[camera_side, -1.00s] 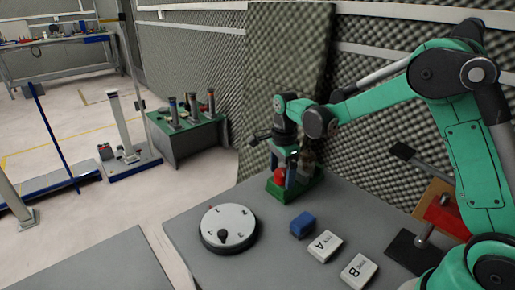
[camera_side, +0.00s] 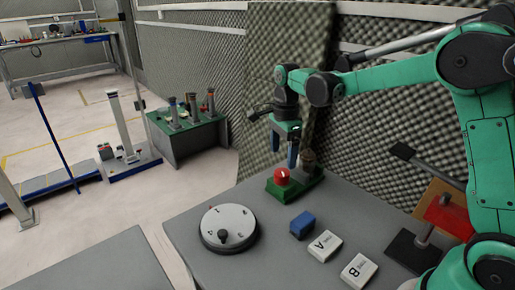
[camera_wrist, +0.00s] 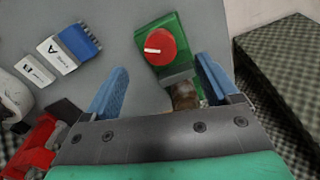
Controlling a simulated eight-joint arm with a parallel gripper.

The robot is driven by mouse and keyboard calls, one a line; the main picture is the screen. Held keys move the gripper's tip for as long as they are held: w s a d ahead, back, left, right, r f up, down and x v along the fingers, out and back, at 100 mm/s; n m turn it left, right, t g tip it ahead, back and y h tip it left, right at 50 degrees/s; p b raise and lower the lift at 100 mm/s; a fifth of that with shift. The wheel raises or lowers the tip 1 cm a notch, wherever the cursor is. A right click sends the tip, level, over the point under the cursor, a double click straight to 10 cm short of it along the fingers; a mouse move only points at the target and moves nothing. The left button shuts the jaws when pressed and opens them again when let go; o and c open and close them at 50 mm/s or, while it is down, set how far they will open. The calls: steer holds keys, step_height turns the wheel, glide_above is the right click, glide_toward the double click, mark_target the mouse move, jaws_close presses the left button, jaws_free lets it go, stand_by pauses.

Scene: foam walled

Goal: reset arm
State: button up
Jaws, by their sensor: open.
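My gripper (camera_side: 284,146) is open and empty, with its two blue fingers pointing down. It hangs above a green box (camera_side: 292,191) with a red knob (camera_side: 282,176) near the back of the grey table. In the wrist view my gripper (camera_wrist: 170,84) has its fingers well apart. The red knob (camera_wrist: 160,46), with a white mark on it, shows beyond and between the fingertips, apart from both. The green box (camera_wrist: 172,28) lies under it. A brownish round part (camera_wrist: 184,96) of the box is partly hidden by my gripper's body.
A white dial (camera_side: 229,226) with a dark knob sits at the table's left. A blue block (camera_side: 302,224) and white blocks A (camera_side: 325,245) and B (camera_side: 358,271) lie in a row. A red device (camera_side: 444,216) stands at the right. Foam walls (camera_side: 280,60) rise close behind.

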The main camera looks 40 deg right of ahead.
steer(key=s+a+r+n+t, duration=0.2)
steer(key=s+n, duration=0.4)
steer(key=n, duration=0.4)
steer(key=s+a+r+n+t, duration=0.1)
steer(key=s+a+n+t, duration=0.2)
steer(key=n, duration=0.8)
steer(key=s+t, duration=0.2)
steer(key=s, duration=0.1)
steer(key=shift+s+a+r, duration=0.15)
steer(key=shift+a+r, duration=0.15)
steer(key=shift+r, duration=0.05)
